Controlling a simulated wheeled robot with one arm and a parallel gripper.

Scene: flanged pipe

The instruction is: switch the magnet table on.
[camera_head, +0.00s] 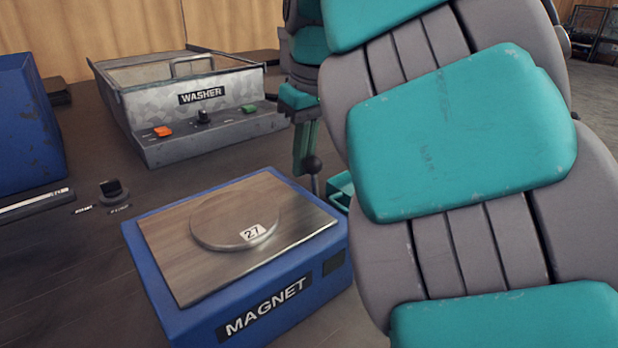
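The magnet table (179,312) is a blue box lettered MAGNET, with a bare metal plate on top. A round metal disc (212,226) with a label reading 27 lies flat on the plate. A small dark panel is on the box's front face at the right; I see no lit lamp there. A black switch or knob (113,190) stands on the bench left of the box, with small unreadable labels in front. My gripper (306,148) seems to be the teal and dark end partly hidden behind my arm, behind the magnet table; its finger opening is unclear.
A grey washer (200,115) with orange and green buttons and a black knob stands behind. A blue bin (28,125) is at the left. The bench (75,265) is clear at front left.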

